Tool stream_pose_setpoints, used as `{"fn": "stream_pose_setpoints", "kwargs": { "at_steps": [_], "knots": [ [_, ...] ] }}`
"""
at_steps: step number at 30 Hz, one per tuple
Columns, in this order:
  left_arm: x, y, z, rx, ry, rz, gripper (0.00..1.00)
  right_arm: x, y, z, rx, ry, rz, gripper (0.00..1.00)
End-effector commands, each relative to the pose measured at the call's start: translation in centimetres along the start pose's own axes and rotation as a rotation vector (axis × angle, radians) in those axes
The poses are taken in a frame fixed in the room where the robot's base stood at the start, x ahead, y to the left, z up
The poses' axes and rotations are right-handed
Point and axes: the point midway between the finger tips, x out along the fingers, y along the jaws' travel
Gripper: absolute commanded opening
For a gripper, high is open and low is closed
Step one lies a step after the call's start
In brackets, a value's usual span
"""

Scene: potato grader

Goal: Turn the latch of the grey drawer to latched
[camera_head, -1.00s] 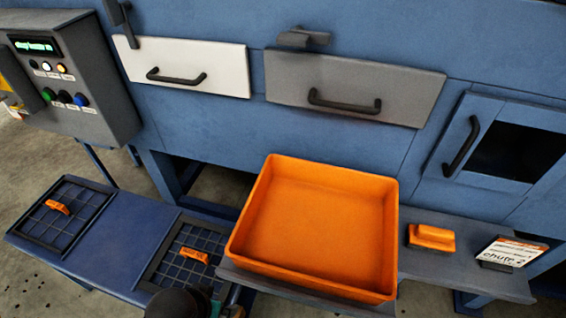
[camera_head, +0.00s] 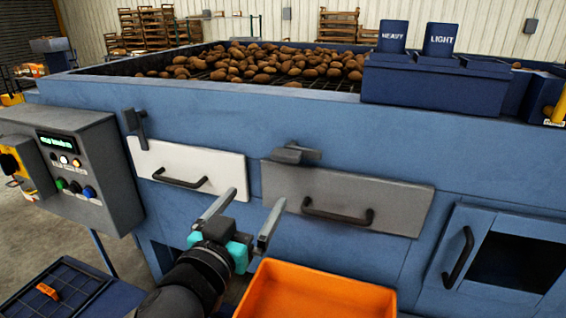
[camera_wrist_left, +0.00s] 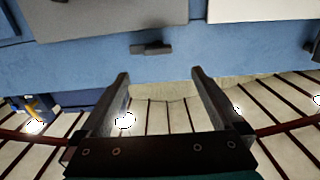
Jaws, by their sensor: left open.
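The grey drawer (camera_head: 345,197) is shut in the blue machine's front, with a black bar handle (camera_head: 337,215). Its dark grey latch (camera_head: 295,152) sits just above the drawer's top edge, its bar lying roughly level. My left gripper (camera_head: 254,198) is open and empty, in front of the gap between the white and grey drawers, below and left of the latch. In the left wrist view, the latch (camera_wrist_left: 151,48) shows beyond the open fingers (camera_wrist_left: 160,73), touching neither, with the grey drawer (camera_wrist_left: 105,17) at the top. My right gripper is out of view.
The white drawer (camera_head: 215,166) is left of the grey one, its latch (camera_head: 137,125) hanging downward. An orange bin (camera_head: 315,295) is below the gripper. A control box (camera_head: 100,165) stands left; a door handle (camera_head: 459,258) juts out right. Potatoes (camera_head: 270,62) lie on top.

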Motion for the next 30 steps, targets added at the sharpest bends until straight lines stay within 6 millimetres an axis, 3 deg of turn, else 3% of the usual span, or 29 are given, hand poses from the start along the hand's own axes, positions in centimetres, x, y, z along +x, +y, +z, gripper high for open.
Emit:
{"fn": "stream_pose_setpoints", "kwargs": {
  "at_steps": [8,30],
  "knots": [
    [1.8,0.2,-0.7,0.002,0.019,0.013,1.0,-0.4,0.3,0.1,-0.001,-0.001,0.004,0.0],
    [12.2,0.4,-0.8,0.002,0.018,0.012,1.0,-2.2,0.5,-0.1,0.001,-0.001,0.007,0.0]
  ]
}}
